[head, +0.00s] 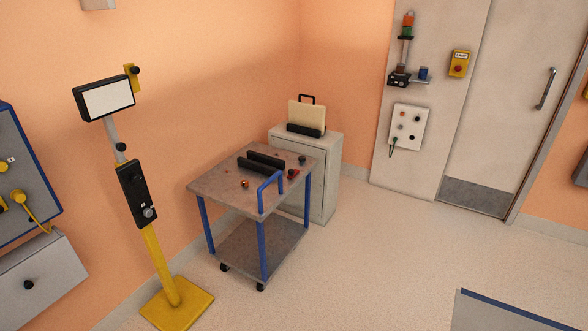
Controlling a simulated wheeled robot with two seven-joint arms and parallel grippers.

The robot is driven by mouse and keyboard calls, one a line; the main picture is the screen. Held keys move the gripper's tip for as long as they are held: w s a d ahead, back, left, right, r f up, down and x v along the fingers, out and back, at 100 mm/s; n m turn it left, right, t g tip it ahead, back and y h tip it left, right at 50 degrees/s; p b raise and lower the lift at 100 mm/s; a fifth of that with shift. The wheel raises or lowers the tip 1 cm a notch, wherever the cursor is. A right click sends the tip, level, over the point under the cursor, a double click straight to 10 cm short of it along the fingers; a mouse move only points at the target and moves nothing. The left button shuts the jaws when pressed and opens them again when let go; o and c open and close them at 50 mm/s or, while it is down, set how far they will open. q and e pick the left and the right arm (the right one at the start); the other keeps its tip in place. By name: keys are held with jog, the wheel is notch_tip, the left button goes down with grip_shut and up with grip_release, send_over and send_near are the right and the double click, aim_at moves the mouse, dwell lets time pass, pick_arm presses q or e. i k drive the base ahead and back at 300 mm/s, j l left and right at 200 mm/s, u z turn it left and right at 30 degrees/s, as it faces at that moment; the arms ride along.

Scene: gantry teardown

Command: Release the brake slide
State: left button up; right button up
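No part is plainly recognisable as the brake slide. A grey-topped cart (222,184) with blue legs and a blue handle (268,186) stands left of centre. On its top are two black bars (262,161), a small orange-red piece (245,184), a small red piece (293,174) near the handle, and a small dark piece (302,160). A yellow stand (160,262) at left carries a black control box (133,190) with a knob (148,212) and a white-faced screen (106,99). Neither of my grippers is in view.
A grey cabinet (328,172) behind the cart holds a cream panel (306,114) in a black holder. A white control panel (408,126) and yellow box (459,64) hang near the door (518,104). A blue-edged grey unit (22,170) is at left.

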aim_at(292, 173)
jog(key=i+z, duration=0.15)
jog(key=i, duration=0.4)
jog(key=i+z, duration=0.2)
jog(key=i, duration=0.35)
jog(key=i+j+z, duration=0.15)
jog(key=i, duration=0.4)
jog(key=i+j+z, duration=0.15)
jog(key=i, duration=0.45)
jog(key=i+j+z, duration=0.15)
jog(key=i, duration=0.35)
